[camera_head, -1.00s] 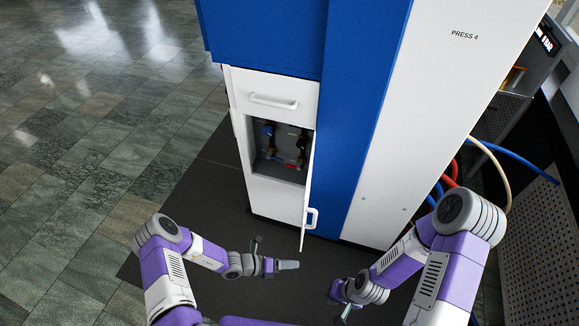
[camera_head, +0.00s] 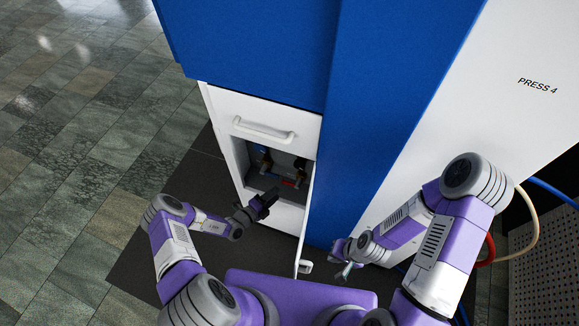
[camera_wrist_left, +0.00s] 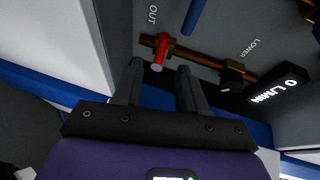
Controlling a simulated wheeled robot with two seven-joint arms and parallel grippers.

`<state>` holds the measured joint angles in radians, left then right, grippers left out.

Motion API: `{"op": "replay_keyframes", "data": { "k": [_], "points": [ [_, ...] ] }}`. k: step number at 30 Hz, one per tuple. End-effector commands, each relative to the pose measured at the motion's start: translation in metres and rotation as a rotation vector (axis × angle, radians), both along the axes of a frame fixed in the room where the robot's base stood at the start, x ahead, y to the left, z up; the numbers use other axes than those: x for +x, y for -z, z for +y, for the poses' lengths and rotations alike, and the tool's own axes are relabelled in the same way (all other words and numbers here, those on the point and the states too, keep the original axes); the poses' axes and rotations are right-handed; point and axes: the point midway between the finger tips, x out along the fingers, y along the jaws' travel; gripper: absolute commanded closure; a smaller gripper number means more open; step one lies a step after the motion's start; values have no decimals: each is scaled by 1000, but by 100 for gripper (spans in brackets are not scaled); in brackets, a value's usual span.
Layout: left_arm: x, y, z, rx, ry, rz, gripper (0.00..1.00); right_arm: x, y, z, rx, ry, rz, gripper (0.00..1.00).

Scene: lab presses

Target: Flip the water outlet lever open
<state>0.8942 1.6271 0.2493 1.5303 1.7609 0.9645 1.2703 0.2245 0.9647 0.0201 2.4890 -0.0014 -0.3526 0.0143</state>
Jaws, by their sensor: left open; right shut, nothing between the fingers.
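The red lever (camera_wrist_left: 161,48) sits on a brass pipe near the "OUT" label in the left wrist view, its light round end facing me. In the head view a small red part (camera_head: 288,183) shows low in the cabinet's recess. My left gripper (camera_head: 268,198) is in front of the recess opening, below the pipework. In the left wrist view its open fingers (camera_wrist_left: 161,80) point at the red lever, which appears just beyond and between the tips; contact cannot be told. My right gripper (camera_head: 345,268) is shut and empty, right of the open door's lower end.
The recess holds pipes, a blue bar (camera_wrist_left: 193,15) and a black "0 L/MIN" meter (camera_wrist_left: 275,90). A white panel with a handle (camera_head: 264,130) is above it. The narrow white door (camera_head: 304,215) stands open at its right. Floor to the left is clear.

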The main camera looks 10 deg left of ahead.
Motion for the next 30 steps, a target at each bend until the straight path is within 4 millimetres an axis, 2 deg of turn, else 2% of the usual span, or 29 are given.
{"op": "replay_keyframes", "data": {
  "k": [5, 16, 28, 30],
  "points": [
    [10, 3, -8, 1, 3, -1, 59, -1, 3, 0, 1, 0, 3, 100],
    [54, 14, -37, 3, 4, -1, 59, -1, 15, 0, 0, 0, 2, 100],
    [61, 14, -42, 1, 2, 0, 59, -1, 16, 0, 0, -1, 2, 100],
    [61, 14, -42, 2, 2, 0, 70, -1, 16, 0, 0, -1, 2, 100]
  ]
}}
